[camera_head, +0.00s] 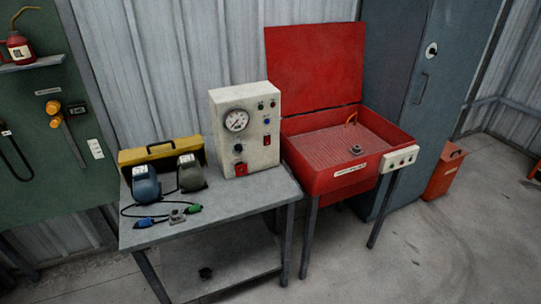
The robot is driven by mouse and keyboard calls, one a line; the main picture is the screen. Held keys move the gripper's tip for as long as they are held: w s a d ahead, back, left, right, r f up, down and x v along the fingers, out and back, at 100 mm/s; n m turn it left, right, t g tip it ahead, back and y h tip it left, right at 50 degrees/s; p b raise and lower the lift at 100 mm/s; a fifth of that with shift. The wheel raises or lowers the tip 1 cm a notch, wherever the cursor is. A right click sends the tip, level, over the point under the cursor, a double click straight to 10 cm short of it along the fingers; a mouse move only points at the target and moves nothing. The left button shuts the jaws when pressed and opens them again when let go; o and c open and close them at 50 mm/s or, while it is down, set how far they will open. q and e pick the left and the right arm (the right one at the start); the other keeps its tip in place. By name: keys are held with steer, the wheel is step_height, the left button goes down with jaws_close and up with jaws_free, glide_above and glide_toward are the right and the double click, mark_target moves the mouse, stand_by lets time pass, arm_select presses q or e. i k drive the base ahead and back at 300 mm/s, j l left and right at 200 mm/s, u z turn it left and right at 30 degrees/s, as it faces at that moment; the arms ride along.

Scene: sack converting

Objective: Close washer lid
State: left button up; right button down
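The red parts washer (330,178) stands on dark legs right of the table. Its red lid (315,68) is open and stands upright at the back of the basin. Inside the basin are a grated floor (338,143), a small grey metal part (357,149) and an orange curved spout (351,118). A pale control box (401,158) is on its front right corner. Neither of my grippers shows in the head view.
A grey table (238,197) on the left holds a white gauge box (246,130), a yellow toolbox (161,153) and two corded devices (145,183). A blue-grey cabinet (425,90) and an orange bin (443,171) stand at right. The front right floor is clear.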

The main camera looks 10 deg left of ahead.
mark_target(313, 66)
steer(key=i, duration=0.9)
